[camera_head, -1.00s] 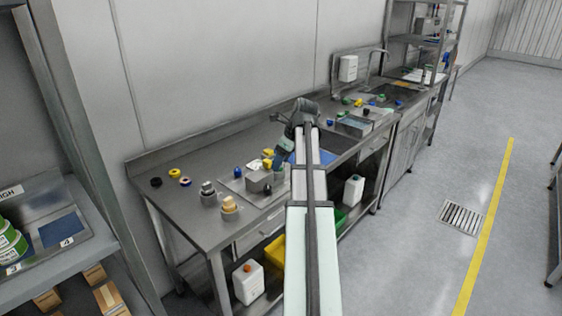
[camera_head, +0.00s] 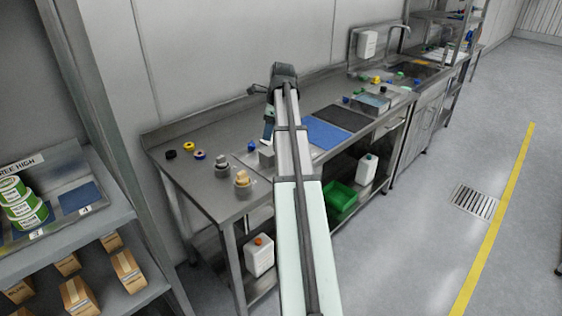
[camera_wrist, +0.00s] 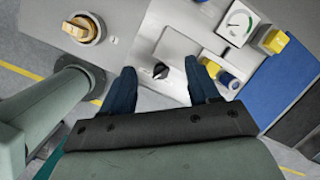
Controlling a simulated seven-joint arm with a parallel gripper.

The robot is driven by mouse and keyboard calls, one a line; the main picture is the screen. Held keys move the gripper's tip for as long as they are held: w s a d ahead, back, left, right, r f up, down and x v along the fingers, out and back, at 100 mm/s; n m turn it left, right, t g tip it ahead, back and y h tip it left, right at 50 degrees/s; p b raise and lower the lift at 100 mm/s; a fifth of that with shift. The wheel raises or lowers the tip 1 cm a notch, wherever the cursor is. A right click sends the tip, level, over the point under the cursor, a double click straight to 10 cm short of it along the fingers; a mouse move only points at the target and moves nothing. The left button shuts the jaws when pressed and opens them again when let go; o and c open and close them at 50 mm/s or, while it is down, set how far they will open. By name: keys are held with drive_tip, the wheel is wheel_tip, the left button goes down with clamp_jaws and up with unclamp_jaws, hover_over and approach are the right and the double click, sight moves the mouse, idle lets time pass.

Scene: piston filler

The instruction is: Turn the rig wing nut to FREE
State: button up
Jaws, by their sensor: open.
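In the wrist view, a small black knob with a winged shape (camera_wrist: 160,70) stands on a light grey metal plate (camera_wrist: 185,50); it looks like the wing nut, but I cannot read any FREE mark. My gripper (camera_wrist: 163,78) is open, with one dark blue finger on each side of the knob and a gap at both sides. Nothing is held. I cannot tell how far the fingertips are above the plate. In the head view my arm hides the knob and most of the rig, and the fingertips do not show clearly.
A gauge (camera_wrist: 238,22), a yellow knob (camera_wrist: 272,42) and a blue knob (camera_wrist: 229,80) stand close to the right finger. An orange handle on a round base (camera_wrist: 85,28) is at upper left. A blue mat (camera_head: 328,132) lies right of the rig on the steel bench (camera_head: 205,190).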

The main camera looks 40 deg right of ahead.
drive_tip(key=s+f+n+g, duration=0.1)
drive_tip(key=f+n, duration=0.3)
drive_tip(key=n, duration=0.4)
drive_tip(key=s+d+f+n, duration=0.1)
drive_tip(key=f+n, duration=0.4)
drive_tip(key=n, duration=0.4)
drive_tip(key=s+d+f+n+g, duration=0.1)
drive_tip(key=f+n, duration=0.3)
drive_tip(key=n, duration=0.4)
drive_tip(key=shift+d+f+g+h, duration=0.25)
drive_tip(key=shift+f+g+h, duration=0.05)
drive_tip(key=shift+f+h, duration=0.1)
drive_tip(key=shift+n, duration=0.3)
drive_tip(key=c, duration=1)
